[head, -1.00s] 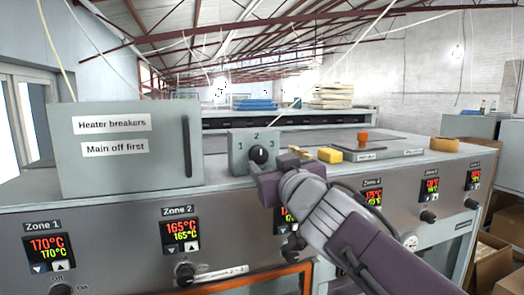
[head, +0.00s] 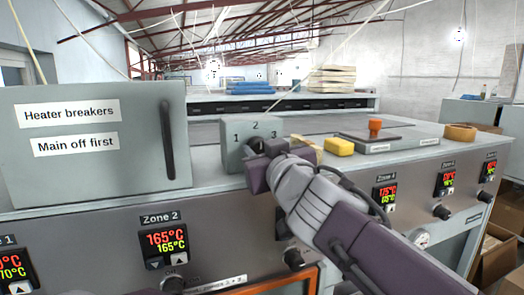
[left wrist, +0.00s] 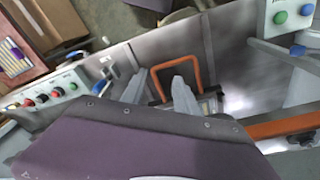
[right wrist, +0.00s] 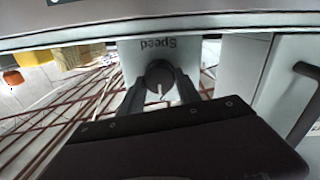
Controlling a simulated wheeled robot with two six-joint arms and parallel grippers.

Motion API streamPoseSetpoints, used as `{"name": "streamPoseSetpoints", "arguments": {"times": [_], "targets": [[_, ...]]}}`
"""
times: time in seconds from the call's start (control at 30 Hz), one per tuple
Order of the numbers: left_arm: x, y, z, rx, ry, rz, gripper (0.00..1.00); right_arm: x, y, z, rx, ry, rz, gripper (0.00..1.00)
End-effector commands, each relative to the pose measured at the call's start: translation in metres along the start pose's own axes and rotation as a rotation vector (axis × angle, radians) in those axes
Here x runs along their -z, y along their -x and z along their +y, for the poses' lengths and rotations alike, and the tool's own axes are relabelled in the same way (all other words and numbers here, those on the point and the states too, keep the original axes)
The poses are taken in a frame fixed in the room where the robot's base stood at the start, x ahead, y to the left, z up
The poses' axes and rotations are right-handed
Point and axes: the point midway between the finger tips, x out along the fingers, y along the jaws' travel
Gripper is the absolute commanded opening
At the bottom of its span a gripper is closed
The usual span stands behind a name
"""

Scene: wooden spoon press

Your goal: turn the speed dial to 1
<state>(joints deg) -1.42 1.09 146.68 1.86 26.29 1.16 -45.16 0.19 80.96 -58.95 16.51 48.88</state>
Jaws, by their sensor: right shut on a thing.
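The speed dial box (head: 234,153) is a grey block on the machine's top edge, with 1 and 2 readable on its face. The round dark dial (right wrist: 160,76) shows in the right wrist view below an upside-down "Speed" label. Its white mark points towards the bottom of that picture. My right gripper (right wrist: 161,88) is shut on the dial, one finger on each side. In the head view my right gripper (head: 260,162) covers most of the dial.
The heater breakers box (head: 95,170) with a long handle stands left of the dial box. Zone 2's display (head: 166,243) is below.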

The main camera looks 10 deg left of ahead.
Motion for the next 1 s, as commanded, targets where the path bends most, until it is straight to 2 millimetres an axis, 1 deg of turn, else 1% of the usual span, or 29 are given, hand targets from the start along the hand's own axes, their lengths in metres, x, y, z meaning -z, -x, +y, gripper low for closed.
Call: {"name": "streamPoseSetpoints", "arguments": {"times": [0.27, 0.47, 0.67, 1.0], "targets": [[0.000, -0.001, 0.000, 0.000, 0.000, 0.000, 0.36, -0.003, 0.000, 0.001, -0.003, 0.012, -0.005, 0.00], [-0.001, -0.005, 0.000, 0.000, 0.000, 0.000, 0.36, -0.004, -0.001, 0.000, -0.003, 0.085, -0.002, 0.00], [-0.001, -0.012, 0.000, 0.000, 0.000, 0.000, 0.36, -0.005, -0.001, -0.001, -0.004, 0.237, 0.006, 0.00], [-0.002, -0.020, 0.000, 0.000, 0.000, 0.000, 0.36, -0.006, -0.001, -0.001, -0.005, 0.558, 0.021, 0.00]]}}
